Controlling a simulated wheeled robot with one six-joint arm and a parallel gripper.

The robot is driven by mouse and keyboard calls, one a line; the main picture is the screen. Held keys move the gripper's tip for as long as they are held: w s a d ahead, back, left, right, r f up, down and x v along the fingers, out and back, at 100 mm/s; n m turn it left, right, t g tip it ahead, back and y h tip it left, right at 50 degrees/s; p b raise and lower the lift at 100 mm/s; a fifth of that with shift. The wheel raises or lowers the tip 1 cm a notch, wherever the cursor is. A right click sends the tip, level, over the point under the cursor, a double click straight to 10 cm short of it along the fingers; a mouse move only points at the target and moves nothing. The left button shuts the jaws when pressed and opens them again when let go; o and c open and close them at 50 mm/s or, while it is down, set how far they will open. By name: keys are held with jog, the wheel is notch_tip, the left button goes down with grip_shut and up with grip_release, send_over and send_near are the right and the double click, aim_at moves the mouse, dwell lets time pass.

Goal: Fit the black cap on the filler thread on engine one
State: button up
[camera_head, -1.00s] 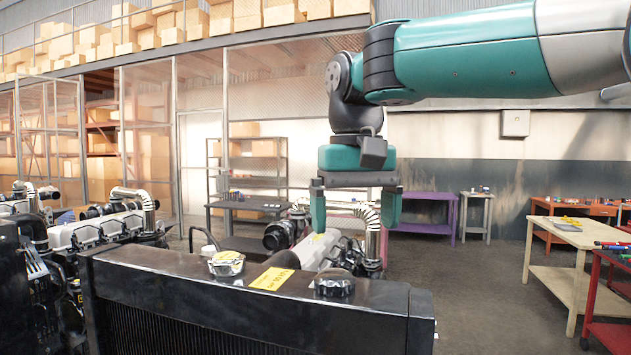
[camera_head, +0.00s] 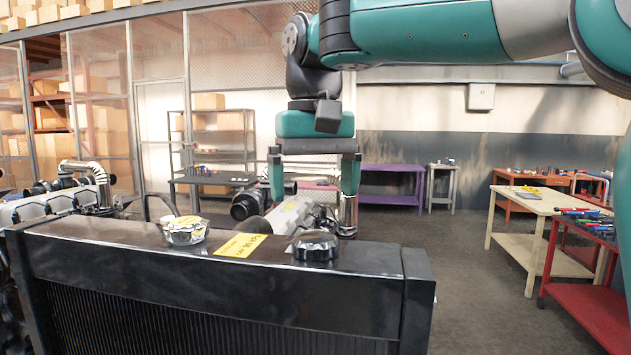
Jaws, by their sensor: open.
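A black ribbed cap (camera_head: 315,246) sits on the top of the engine's black radiator (camera_head: 120,245), toward its right end. Whether it is seated on a thread or just resting there I cannot tell. The filler thread is not clearly seen. My gripper (camera_head: 313,198) points down with its two teal fingers apart and nothing between them. In the picture it is above the black cap and apart from it; its distance in depth is hard to judge.
A yellow label (camera_head: 240,245) lies between the two fittings. Engine parts and a chrome pipe (camera_head: 348,212) stand behind the radiator. Another engine (camera_head: 60,200) is at left. A beige table (camera_head: 535,203) and a red cart (camera_head: 590,300) stand at right, with open floor before them.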

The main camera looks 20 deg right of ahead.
aim_at(315, 234)
jog(key=shift+f+b, duration=2.95)
jog(key=shift+f, duration=0.4)
jog(key=shift+c, duration=0.3)
jog(key=c, duration=1.3)
jog(key=shift+o, duration=0.2)
jog(key=shift+r, duration=0.2)
notch_tip(315, 234, up, 5)
jog(key=p, duration=0.5)
jog(key=shift+f, duration=0.1)
